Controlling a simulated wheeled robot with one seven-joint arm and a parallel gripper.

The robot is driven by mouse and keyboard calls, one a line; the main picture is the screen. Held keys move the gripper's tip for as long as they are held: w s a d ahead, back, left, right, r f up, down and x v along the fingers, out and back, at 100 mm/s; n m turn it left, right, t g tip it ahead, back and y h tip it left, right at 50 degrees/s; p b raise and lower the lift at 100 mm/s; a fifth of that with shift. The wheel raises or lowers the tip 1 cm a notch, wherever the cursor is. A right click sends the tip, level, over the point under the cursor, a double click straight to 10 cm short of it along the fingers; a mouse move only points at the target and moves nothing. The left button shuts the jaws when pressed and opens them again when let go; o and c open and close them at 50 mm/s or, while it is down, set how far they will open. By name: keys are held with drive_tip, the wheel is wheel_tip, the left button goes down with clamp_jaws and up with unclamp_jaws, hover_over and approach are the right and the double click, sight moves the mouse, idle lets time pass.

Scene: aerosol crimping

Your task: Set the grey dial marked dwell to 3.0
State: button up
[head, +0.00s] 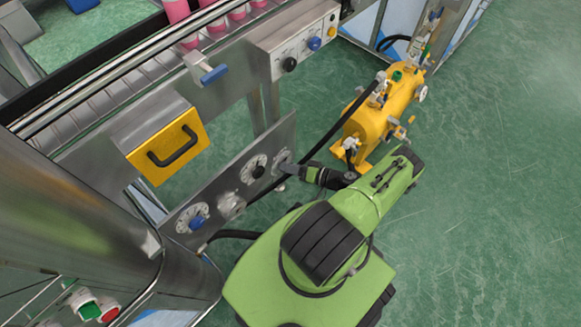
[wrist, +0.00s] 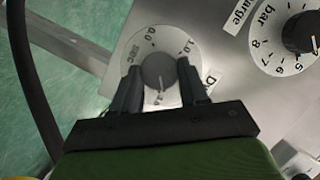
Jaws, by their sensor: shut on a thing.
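The grey dial (wrist: 158,70) sits on a pale round scale plate (wrist: 152,37) in the wrist view. The scale reads "sec", with 0.0 at the top and 1.0 at the upper right. A label beginning "Dw" is partly cut off at the right. My gripper (wrist: 159,73) is shut on the grey dial, one finger on each side. In the head view my gripper (head: 284,168) reaches the right end of the steel panel (head: 268,143), largely covering the dial.
A black-knobbed dial marked bar (wrist: 286,42) is close beside, at the right. The panel also carries a blue knob (head: 196,222). A yellow machine (head: 372,122) stands on the floor near my arm, and a dark hose (wrist: 36,85) runs at the left.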

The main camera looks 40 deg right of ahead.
drive_tip(key=shift+d+m+t+y, duration=0.1)
drive_tip(key=shift+m+t+y, duration=0.25)
drive_tip(key=shift+m, duration=0.65)
drive_tip(key=shift+f, duration=0.1)
drive_tip(key=o, duration=1.1)
drive_tip(key=shift+c, duration=0.2)
drive_tip(key=shift+y, duration=0.25)
drive_tip(key=v, duration=1.5)
drive_tip(key=shift+s, duration=0.35)
drive_tip(key=shift+d, duration=0.1)
